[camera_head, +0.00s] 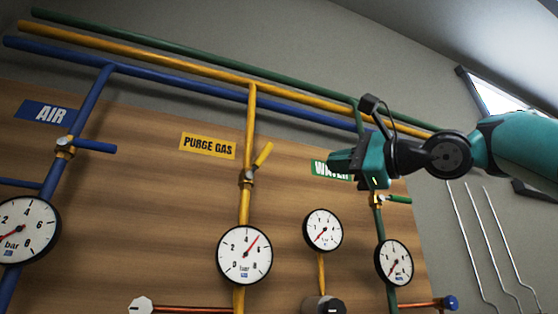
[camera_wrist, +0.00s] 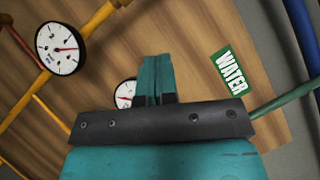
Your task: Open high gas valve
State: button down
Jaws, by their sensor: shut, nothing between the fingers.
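A yellow pipe (camera_wrist: 97,19) is at upper left there; I cannot make out the lever in that view.
A gauge (camera_head: 245,254) sits on the yellow pipe below the valve. A blue air valve lever (camera_head: 96,146) is at left. A green water valve lever (camera_head: 399,199) is just below my gripper. Horizontal pipes (camera_head: 180,78) cross above. The panel between lever and gripper is clear.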

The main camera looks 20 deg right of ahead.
aim_at(269, 147)
jog(key=s+a+r+p+x, duration=0.1)
jog(key=p+x, duration=0.4)
jog(key=x, duration=0.7)
jog(key=shift+a, duration=0.75)
jog(key=shift+a+r+p, duration=0.25)
jog(key=shift+r+p, duration=0.25)
jog(key=shift+p, duration=0.2)
jog(key=shift+a+r+p, duration=0.6)
jog(key=shift+a+p, duration=0.1)
jog(key=shift+a, duration=0.3)
